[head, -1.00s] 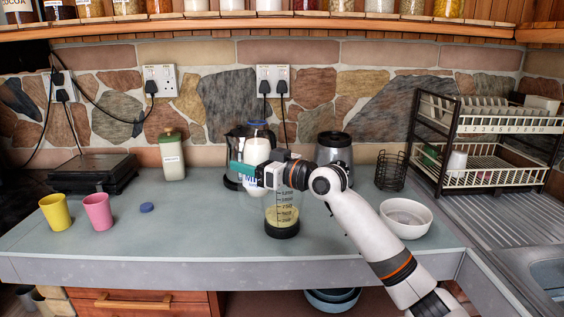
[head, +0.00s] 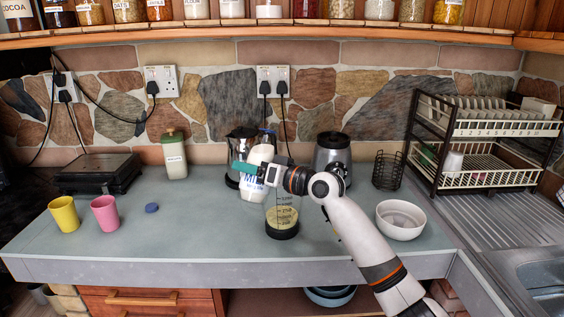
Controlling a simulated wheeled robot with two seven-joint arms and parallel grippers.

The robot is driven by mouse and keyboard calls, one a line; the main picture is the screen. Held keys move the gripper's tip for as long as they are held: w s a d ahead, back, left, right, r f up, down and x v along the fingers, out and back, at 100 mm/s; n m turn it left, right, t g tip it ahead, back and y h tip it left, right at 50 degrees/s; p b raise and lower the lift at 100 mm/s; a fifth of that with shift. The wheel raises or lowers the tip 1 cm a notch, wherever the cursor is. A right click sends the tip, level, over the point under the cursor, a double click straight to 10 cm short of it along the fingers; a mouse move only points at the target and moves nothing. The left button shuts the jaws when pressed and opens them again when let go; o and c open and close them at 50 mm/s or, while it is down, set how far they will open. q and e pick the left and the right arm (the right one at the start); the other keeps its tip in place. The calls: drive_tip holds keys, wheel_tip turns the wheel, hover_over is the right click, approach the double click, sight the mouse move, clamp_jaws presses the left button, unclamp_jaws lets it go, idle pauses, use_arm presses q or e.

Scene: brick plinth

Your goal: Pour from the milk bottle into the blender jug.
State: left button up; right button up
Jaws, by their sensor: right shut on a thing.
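The white milk bottle (head: 256,185) is held above the counter, its top leaning slightly to the right. My right gripper (head: 248,170) is shut on it around the middle; the fingers hide part of it. The clear blender jug (head: 282,222), with a printed scale and a black base, stands upright on the counter, just right of and below the bottle. Pale yellowish contents show in its lower part. The gripper and wrist hide the jug's rim. I see no stream between bottle and jug. My left gripper is not in view.
A blue cap (head: 151,208), a pink cup (head: 105,214) and a yellow cup (head: 64,214) are on the left. A kettle (head: 236,150) and blender base (head: 332,158) stand behind. A white bowl (head: 400,222) and dish rack (head: 488,150) are on the right. The front-left counter is clear.

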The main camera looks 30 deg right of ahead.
drive_tip(key=shift+w+d+m+p, duration=0.1)
drive_tip(key=shift+m+p, duration=0.6)
drive_tip(key=shift+p, duration=0.35)
drive_tip(key=shift+f+m, duration=0.1)
drive_tip(key=shift+m, duration=0.2)
drive_tip(key=shift+s, duration=0.2)
drive_tip(key=shift+w+f+p, duration=0.1)
drive_tip(key=shift+w+p, duration=0.05)
drive_tip(key=shift+p, duration=0.15)
drive_tip(key=shift+s+a+m, duration=0.2)
drive_tip(key=shift+a+m, duration=0.05)
drive_tip(key=shift+m, duration=0.05)
drive_tip(key=shift+w+p, duration=0.1)
drive_tip(key=shift+p, duration=0.2)
drive_tip(key=shift+f, duration=0.15)
drive_tip(key=shift+f+m, duration=0.15)
drive_tip(key=shift+m, duration=0.15)
